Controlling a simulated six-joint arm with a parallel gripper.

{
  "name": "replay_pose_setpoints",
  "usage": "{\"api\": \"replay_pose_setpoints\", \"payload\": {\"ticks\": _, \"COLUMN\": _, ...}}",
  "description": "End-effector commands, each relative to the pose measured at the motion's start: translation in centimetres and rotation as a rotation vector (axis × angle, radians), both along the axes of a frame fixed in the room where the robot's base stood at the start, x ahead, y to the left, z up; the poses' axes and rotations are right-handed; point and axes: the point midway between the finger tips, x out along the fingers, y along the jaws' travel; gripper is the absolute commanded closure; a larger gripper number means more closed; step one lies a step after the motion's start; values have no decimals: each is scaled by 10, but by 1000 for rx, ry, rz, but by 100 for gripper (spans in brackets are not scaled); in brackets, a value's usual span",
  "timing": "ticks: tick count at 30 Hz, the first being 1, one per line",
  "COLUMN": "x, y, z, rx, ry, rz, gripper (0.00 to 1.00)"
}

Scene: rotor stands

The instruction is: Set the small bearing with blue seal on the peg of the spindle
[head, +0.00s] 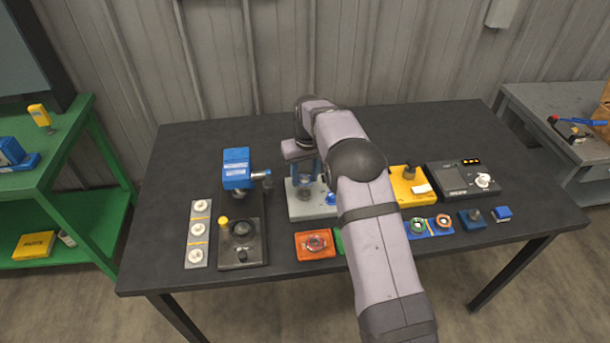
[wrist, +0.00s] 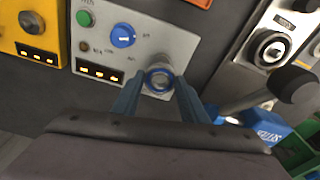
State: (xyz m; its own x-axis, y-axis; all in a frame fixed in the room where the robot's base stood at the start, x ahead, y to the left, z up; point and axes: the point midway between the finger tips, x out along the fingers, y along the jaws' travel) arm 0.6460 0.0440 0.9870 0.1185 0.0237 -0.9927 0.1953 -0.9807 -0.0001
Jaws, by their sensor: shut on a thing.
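The spindle is on a pale grey unit (head: 309,211) in the middle of the table, and its panel (wrist: 178,42) shows in the wrist view. My gripper (head: 306,181) points down over this unit. In the wrist view its two blue fingers (wrist: 160,92) are shut on the small bearing with blue seal (wrist: 159,78), a pale ring with a blue band. The bearing is at the spindle's place, beside the blue knob (wrist: 122,35). The peg is hidden under the bearing, and I cannot tell whether the bearing is around it or above it.
A dark press with a blue head (head: 237,168) stands close to the left. A yellow unit (head: 408,187) is on the right, partly behind my arm. An orange tray (head: 315,245) lies in front. A strip with several pale rings (head: 199,233) lies far left. The table's back is clear.

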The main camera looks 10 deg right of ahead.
Motion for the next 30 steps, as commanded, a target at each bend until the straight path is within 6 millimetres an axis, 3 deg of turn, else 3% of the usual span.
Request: {"api": "replay_pose_setpoints", "payload": {"ticks": 30, "x": 0, "y": 0, "z": -15, "rx": 0, "ry": -1, "rz": 0, "gripper": 85}}
